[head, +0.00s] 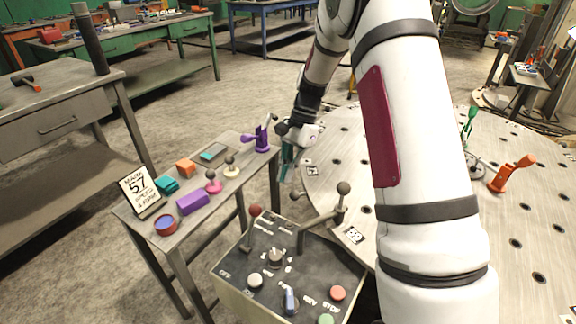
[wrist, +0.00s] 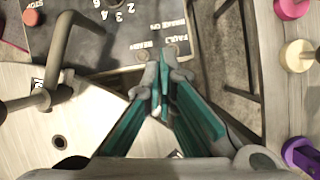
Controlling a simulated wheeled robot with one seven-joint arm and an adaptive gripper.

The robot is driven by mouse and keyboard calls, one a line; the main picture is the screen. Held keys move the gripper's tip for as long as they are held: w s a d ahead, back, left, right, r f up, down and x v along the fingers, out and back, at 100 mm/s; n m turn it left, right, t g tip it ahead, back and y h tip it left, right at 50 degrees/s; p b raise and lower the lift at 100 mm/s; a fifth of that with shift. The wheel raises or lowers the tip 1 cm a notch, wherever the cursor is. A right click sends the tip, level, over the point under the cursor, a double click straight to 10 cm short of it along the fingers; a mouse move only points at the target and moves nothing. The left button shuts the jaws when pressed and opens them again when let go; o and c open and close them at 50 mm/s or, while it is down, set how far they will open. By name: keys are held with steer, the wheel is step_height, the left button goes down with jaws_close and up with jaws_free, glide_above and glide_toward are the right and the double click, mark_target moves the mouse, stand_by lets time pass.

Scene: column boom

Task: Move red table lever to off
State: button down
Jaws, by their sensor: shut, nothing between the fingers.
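The lever with a dark red ball (head: 255,210) stands on the far left part of a grey control box (head: 222,272) in the head view. Its thin stem leans slightly. My gripper (head: 286,172), with teal fingers, hangs above and beyond the box's far edge, apart from the red ball. In the wrist view my gripper (wrist: 160,85) has its fingertips together, with nothing held. The box's dark top (wrist: 120,40) lies below it there. I cannot make out the red lever in the wrist view.
A grey bent crank (head: 305,232) rises from the box; it also shows in the wrist view (wrist: 65,60). A red button (head: 338,293) is at the box's right. A narrow side table (head: 150,213) holds small coloured parts and a purple clamp (head: 262,138). A round table (head: 520,225) is at right.

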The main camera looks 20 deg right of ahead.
steer(key=s+a+f, duration=0.2)
steer(key=a+f, duration=0.2)
steer(key=a, duration=0.1)
steer(key=shift+s+a, duration=0.3)
steer(key=shift+s+a+r, duration=0.2)
steer(key=shift+a+r, duration=0.1)
steer(key=shift+r, duration=0.05)
